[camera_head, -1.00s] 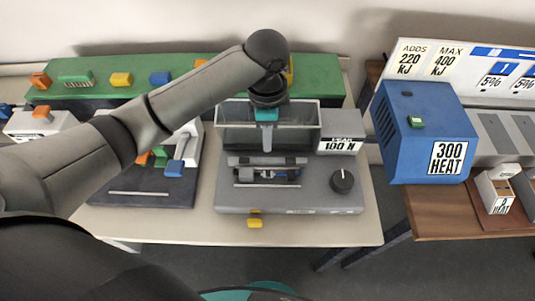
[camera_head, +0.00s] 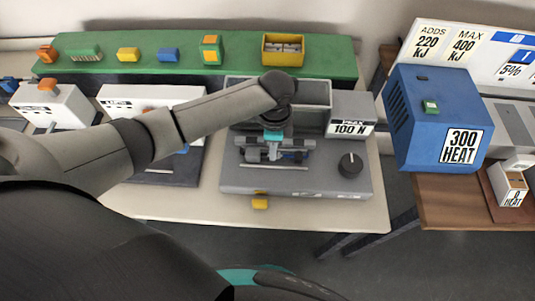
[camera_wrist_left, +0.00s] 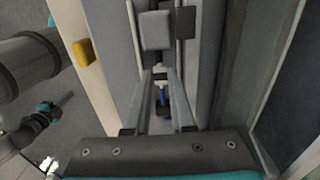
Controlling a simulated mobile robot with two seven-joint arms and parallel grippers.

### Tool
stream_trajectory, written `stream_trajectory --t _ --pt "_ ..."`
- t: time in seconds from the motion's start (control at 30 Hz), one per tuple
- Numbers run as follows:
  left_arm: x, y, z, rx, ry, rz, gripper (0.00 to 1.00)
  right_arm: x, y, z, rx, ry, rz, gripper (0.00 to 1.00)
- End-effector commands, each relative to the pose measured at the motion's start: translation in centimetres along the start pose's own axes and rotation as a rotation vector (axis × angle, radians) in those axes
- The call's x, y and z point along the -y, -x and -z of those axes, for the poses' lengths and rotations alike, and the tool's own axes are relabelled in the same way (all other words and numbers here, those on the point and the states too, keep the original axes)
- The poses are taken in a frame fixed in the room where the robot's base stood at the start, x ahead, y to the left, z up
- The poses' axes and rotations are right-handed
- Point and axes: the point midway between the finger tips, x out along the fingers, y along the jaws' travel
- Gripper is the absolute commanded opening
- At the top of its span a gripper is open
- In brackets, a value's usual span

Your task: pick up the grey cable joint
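The grey cable joint appears to be the dark grey and blue piece (camera_head: 290,156) lying in the slot of the grey testing machine (camera_head: 235,180). My left gripper (camera_head: 268,155) points down over this slot and covers part of the piece. In the left wrist view its two fingers (camera_wrist_left: 161,75) stand apart, with a blue part (camera_wrist_left: 162,96) showing in the gap. I cannot tell whether the fingers touch the piece. My right gripper is outside the head view; a small dark shape with a teal band at the left of the wrist view seems to be it.
A clear-walled bin (camera_head: 312,92) and a "100 N" display (camera_head: 350,128) stand behind the slot. A black knob (camera_head: 350,164) is at right, a yellow tab (camera_head: 260,201) at the front. A blue heat box (camera_head: 436,115) stands further right.

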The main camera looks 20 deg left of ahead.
Motion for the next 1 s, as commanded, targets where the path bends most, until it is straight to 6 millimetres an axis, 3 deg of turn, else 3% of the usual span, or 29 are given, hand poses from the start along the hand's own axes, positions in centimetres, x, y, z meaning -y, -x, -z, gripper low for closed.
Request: stream_trajectory --t 0.1,0.37,0.6,1.0 --pt "0.01 -1.45 -0.02 0.000 0.001 0.000 0.23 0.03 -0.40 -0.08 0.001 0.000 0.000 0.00" --pt "0.01 -1.71 -0.01 0.000 0.000 0.001 0.23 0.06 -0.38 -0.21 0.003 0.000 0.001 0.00" --pt "0.02 -1.69 -0.01 0.000 0.000 0.001 0.00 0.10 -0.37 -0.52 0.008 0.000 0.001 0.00" --pt "0.06 -1.64 0.00 0.000 0.000 0.002 0.00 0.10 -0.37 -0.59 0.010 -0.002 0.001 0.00"
